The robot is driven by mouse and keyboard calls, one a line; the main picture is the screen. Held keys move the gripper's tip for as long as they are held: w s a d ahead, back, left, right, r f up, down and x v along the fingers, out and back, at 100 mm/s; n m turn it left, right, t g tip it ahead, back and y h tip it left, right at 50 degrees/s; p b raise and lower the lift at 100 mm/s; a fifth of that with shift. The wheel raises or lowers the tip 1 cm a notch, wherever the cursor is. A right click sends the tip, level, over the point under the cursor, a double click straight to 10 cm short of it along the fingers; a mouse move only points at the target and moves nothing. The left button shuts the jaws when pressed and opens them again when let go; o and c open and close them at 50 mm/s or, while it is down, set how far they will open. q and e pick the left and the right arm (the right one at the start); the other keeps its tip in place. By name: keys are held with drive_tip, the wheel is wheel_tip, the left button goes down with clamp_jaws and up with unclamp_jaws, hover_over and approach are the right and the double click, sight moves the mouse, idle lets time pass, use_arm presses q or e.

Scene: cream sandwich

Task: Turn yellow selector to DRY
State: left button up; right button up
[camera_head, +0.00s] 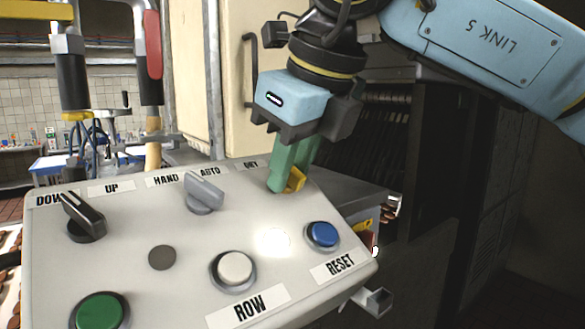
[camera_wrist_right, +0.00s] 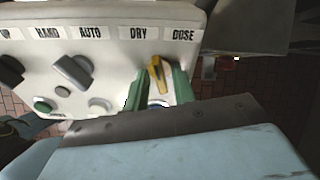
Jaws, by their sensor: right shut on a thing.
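The yellow selector (camera_head: 297,179) is at the upper right of the sloped light-grey panel (camera_head: 130,205). My right gripper (camera_head: 290,180) has its green fingers around it and is shut on it, hiding much of it in the head view. In the wrist view the yellow selector (camera_wrist_right: 157,73) stands between the fingers. Its upper end tilts slightly left, between the DRY label (camera_wrist_right: 138,33) and the DOSE label (camera_wrist_right: 183,35). My left gripper is not in view.
A grey selector (camera_head: 204,192), a black selector (camera_head: 82,220), a white button (camera_head: 235,267), a green button (camera_head: 99,311) and a blue button (camera_head: 322,235) are on the same panel. A dark machine stands behind at the right.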

drive_tip(key=shift+n, duration=1.3)
drive_tip(key=shift+r, duration=0.1)
drive_tip(key=o, duration=0.6)
drive_tip(key=shift+o, duration=0.2)
drive_tip(key=b+v, duration=0.1)
drive_tip(key=v, duration=1.2)
drive_tip(key=shift+s, duration=0.2)
drive_tip(key=shift+a+r, duration=0.15)
